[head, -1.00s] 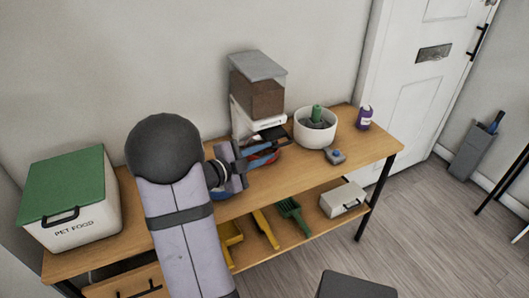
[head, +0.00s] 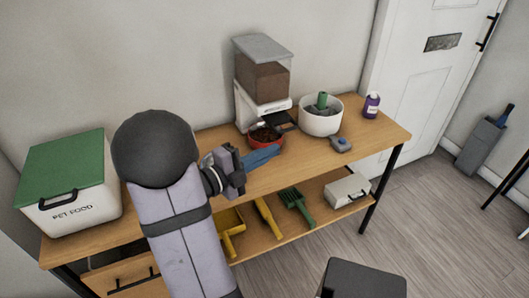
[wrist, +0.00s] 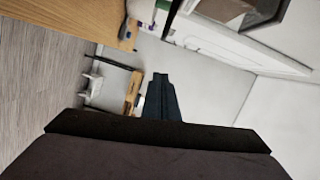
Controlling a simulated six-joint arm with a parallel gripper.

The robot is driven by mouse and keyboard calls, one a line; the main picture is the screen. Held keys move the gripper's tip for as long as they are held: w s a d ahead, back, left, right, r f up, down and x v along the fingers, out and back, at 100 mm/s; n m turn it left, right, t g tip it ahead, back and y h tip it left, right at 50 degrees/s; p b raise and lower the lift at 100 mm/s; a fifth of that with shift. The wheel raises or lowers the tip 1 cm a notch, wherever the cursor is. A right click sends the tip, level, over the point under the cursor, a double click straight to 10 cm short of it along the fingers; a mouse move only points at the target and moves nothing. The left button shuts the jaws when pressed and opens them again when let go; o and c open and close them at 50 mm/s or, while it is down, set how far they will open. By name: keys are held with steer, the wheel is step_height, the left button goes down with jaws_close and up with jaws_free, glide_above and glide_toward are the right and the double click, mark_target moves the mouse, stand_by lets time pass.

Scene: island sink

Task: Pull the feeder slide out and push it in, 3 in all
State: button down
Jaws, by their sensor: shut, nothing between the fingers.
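The feeder (head: 264,78) stands at the back of the wooden bench, with a grey lid, a clear hopper of brown kibble and a white base. A dark flat piece, which looks like its slide (head: 287,121), sticks out at the front right of the base. A red bowl (head: 265,141) with kibble sits below it. My gripper (head: 270,152) is shut and empty, in front of the bowl and apart from the slide. In the wrist view its blue-grey fingers (wrist: 160,98) are together; part of the feeder's hopper (wrist: 225,8) shows at the top edge.
A white pot (head: 320,118) with a green object, a grey-blue gadget (head: 341,145) and a purple bottle (head: 371,105) stand right of the feeder. The pet food bin (head: 70,195) is at the left. Yellow and green scoops lie on the lower shelf (head: 318,210).

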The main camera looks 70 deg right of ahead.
steer(key=s+d+f+p, duration=0.1)
steer(key=d, duration=0.8)
steer(key=shift+p, duration=0.3)
steer(key=shift+f, duration=0.1)
steer(key=w+d+b, duration=0.1)
steer(key=w+d, duration=0.2)
steer(key=shift+w+r, duration=0.1)
steer(key=shift+r, duration=0.1)
stand_by(0.4)
